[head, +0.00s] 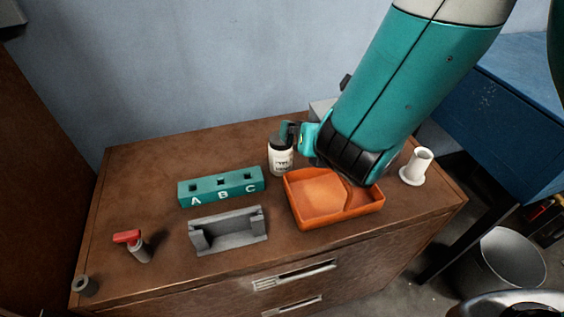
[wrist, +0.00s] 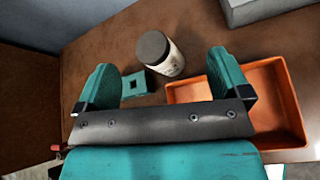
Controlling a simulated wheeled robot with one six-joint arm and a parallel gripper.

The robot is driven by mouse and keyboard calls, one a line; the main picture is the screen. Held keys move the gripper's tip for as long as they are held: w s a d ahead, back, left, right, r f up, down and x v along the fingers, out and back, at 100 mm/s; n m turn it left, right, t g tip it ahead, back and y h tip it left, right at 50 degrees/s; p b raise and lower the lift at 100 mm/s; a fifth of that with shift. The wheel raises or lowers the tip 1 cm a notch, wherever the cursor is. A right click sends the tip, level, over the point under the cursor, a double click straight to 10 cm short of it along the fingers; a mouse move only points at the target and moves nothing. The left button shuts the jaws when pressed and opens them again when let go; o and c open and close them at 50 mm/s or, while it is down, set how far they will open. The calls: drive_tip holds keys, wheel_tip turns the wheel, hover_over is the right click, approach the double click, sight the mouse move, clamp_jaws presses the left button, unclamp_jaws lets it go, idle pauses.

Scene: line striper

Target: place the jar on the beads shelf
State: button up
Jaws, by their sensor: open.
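The jar (head: 282,160), white with a dark lid and a small label, stands upright at the back of the brown cabinet top. My gripper (head: 295,132) is open and empty, close to the jar's lid in the head view. In the wrist view, the jar (wrist: 168,57) lies beyond my gripper (wrist: 160,65), in the gap between the two teal fingers. It looks apart from both. No shelf marked for beads can be made out in either view.
An orange two-part tray (head: 312,219) sits just right of the jar. A teal block lettered A B C (head: 221,187), a grey cradle (head: 230,238) and a red-topped tool (head: 130,240) are left. A white flanged spool (head: 417,167) stands at the right.

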sight(286, 158)
drive_tip(key=a+f+n+b, duration=0.1)
drive_tip(key=f, duration=0.2)
drive_tip(key=a+f+n+y+b, duration=0.1)
drive_tip(key=f+n+b, duration=0.1)
drive_tip(key=f, duration=0.1)
drive_tip(key=f+n+b, duration=0.1)
drive_tip(key=f, duration=0.2)
drive_tip(key=shift+w+a+f+n+t+y+b, duration=0.15)
drive_tip(key=shift+a+f+n+t+y+b, duration=0.15)
drive_tip(key=shift+a+t, duration=0.1)
drive_tip(key=p+x, duration=0.1)
drive_tip(key=x, duration=0.5)
drive_tip(key=shift+w+a+f+p, duration=0.1)
drive_tip(key=shift+w+f+p, duration=0.15)
drive_tip(key=shift+p, duration=0.15)
drive_tip(key=shift+c, duration=0.3)
drive_tip(key=c, duration=1.1)
drive_tip(key=shift+c, duration=1.2)
drive_tip(key=shift+r, duration=0.1)
drive_tip(key=shift+r, duration=0.1)
